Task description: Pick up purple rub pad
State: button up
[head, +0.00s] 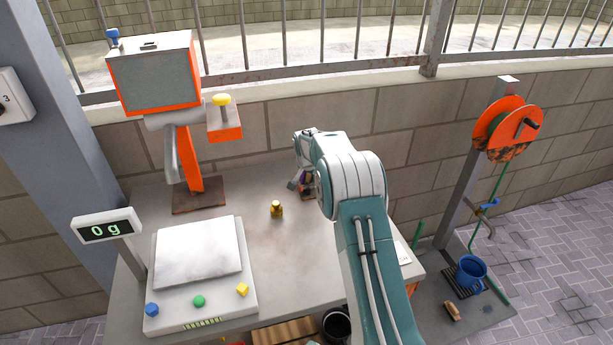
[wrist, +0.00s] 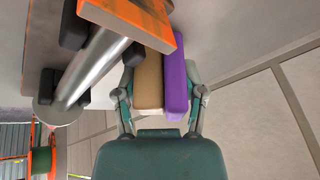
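The purple rub pad (wrist: 176,75) shows in the wrist view as a purple slab, side by side with a tan layer (wrist: 149,80) on its left. I cannot tell if the two are one piece. My gripper (wrist: 161,82) has one finger on the left of the tan layer and one on the right of the purple slab. The fingers lie close to both sides, but firm contact is not clear. In the head view a bit of purple (head: 305,177) shows at the back of the table, mostly hidden by my arm.
An orange-edged block (wrist: 130,18) and a metal cylinder (wrist: 92,68) with dark clamps are close left of the pad. A scale (head: 198,252), a brass weight (head: 276,209) and an orange stand (head: 190,160) are on the grey table (head: 290,285). The brick wall (head: 270,130) is behind.

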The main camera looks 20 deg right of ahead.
grip_shut()
jog(key=shift+r, duration=0.1)
jog(key=shift+r, duration=0.25)
jog(key=r, duration=0.3)
jog(key=shift+s+r, duration=0.1)
jog(key=shift+s, duration=0.15)
jog(key=s+a+r, duration=0.1)
jog(key=s+r, duration=0.8)
jog(key=s, duration=0.4)
jog(key=shift+s+a, duration=0.25)
jog(key=shift+a, duration=0.15)
